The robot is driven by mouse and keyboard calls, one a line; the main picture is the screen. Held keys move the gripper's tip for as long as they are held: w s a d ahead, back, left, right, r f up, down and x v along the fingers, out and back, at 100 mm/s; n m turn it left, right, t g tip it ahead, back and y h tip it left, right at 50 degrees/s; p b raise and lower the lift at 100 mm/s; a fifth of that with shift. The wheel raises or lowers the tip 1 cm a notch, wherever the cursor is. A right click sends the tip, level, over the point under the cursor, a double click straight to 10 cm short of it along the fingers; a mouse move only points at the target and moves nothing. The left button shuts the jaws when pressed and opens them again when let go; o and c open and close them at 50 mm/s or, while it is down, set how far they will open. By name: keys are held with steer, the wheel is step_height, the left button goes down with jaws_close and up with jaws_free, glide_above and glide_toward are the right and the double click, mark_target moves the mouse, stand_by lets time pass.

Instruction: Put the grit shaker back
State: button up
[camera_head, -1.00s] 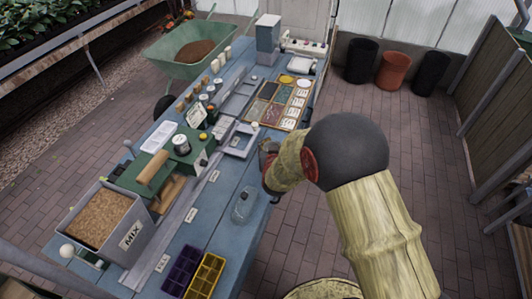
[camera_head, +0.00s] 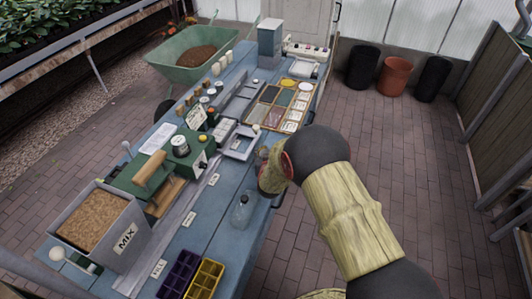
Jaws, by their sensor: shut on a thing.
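My gripper (camera_head: 264,163) is at the right edge of the blue bench, beside the pale square tray. It is shut on a small greyish thing, likely the grit shaker (camera_head: 263,152), which is mostly hidden by the gripper and my wrist. Its label and contents cannot be made out. A row of small jars with brown and dark tops (camera_head: 195,101) stands on the far left part of the bench. Which place there belongs to the shaker cannot be told.
A clear bottle (camera_head: 241,214) stands on the bench nearer than my gripper. A green press (camera_head: 143,176), a MIX bin (camera_head: 127,240), purple (camera_head: 178,274) and yellow (camera_head: 206,278) cell trays and a compartment tray (camera_head: 298,99) fill much of it.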

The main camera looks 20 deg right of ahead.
steer(key=o, duration=0.9)
steer(key=shift+f, duration=0.15)
steer(key=o, duration=0.6)
steer(key=shift+o, duration=0.3)
